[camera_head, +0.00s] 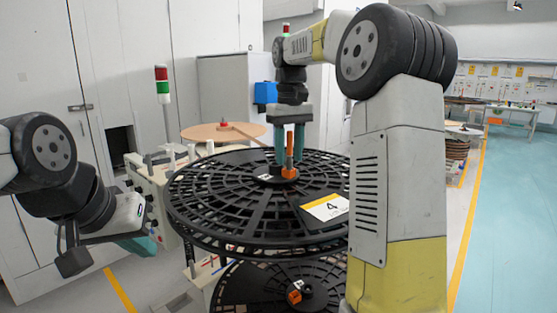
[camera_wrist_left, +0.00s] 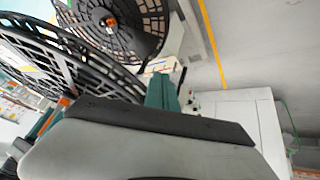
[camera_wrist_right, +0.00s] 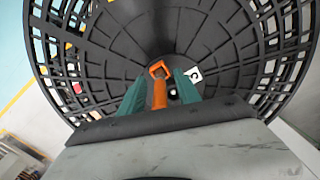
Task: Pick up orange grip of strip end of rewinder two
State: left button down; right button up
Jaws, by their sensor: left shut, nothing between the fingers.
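An orange grip (camera_head: 290,172) is at the hub of the upper black reel (camera_head: 205,215), which carries a white label reading 4. My right gripper (camera_head: 289,148) points down over this hub. In the right wrist view the grip (camera_wrist_right: 159,88) shows between the two teal fingers, with gaps on both sides, so the gripper looks open around it. A second orange grip (camera_head: 294,296) is on the hub of the lower black reel (camera_head: 240,290). My left gripper (camera_head: 143,245) is shut and empty, left of the reels. I cannot tell which reel is rewinder two.
A round brown disc (camera_head: 215,132) lies behind the reel. A red, white and green signal light (camera_head: 162,84) stands at the back left. White cabinets (camera_head: 130,45) fill the left wall. Open floor (camera_head: 515,215) is at the right, beyond a yellow line.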

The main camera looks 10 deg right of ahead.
jog(key=shift+f, duration=0.65)
grip_shut()
jog(key=shift+r, duration=0.15)
